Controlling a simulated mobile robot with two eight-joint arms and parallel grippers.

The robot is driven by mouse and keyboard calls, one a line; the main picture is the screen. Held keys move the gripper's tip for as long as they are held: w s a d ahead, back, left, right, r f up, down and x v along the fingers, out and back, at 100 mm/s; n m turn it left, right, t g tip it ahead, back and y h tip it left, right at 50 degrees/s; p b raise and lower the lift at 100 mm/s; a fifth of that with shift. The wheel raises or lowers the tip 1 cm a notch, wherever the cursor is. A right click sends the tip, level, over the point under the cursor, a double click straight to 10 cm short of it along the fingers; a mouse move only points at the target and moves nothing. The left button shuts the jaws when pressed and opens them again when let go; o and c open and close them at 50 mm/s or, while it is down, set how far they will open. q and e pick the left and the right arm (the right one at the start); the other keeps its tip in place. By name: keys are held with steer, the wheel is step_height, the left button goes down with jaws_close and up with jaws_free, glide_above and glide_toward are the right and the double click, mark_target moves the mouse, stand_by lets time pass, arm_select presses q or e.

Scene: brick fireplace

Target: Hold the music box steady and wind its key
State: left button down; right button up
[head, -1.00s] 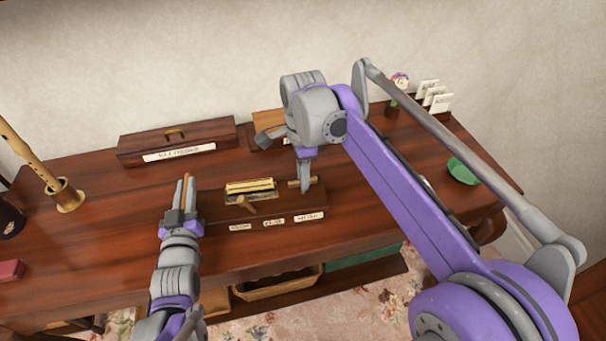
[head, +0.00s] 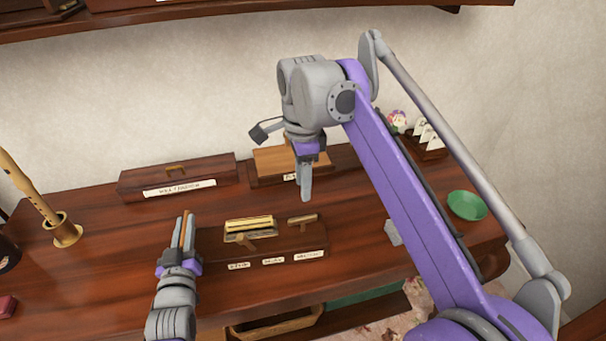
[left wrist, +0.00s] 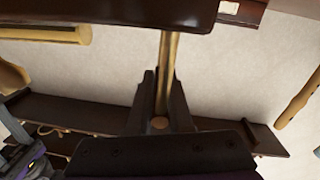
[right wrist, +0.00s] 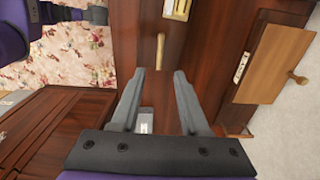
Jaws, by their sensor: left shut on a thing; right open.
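The music box (head: 285,240) is a low dark wooden box on the desk, with a brass mechanism (head: 248,228), a small wooden crank and paper labels on its front. The key (head: 302,218), a short brass-coloured bar, lies across its right part. My left gripper (head: 184,226) stands at the box's left side, shut on a slim golden-brown rod (left wrist: 167,75); where the rod joins the box is unclear. My right gripper (head: 305,190) is open and empty, pointing down above and behind the key. The key also shows beyond its fingers in the right wrist view (right wrist: 160,50).
A long lidded box (head: 178,178) and a lighter-topped box (head: 285,162) stand behind. A flute in a brass holder (head: 67,234) is at left. A green dish (head: 466,205) and card rack (head: 426,143) are at right. A shelf hangs above.

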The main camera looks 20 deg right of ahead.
steer(key=shift+r, duration=0.95)
arm_select(q)
steer(key=c, duration=0.7)
jaws_free()
steer(key=shift+c, duration=0.2)
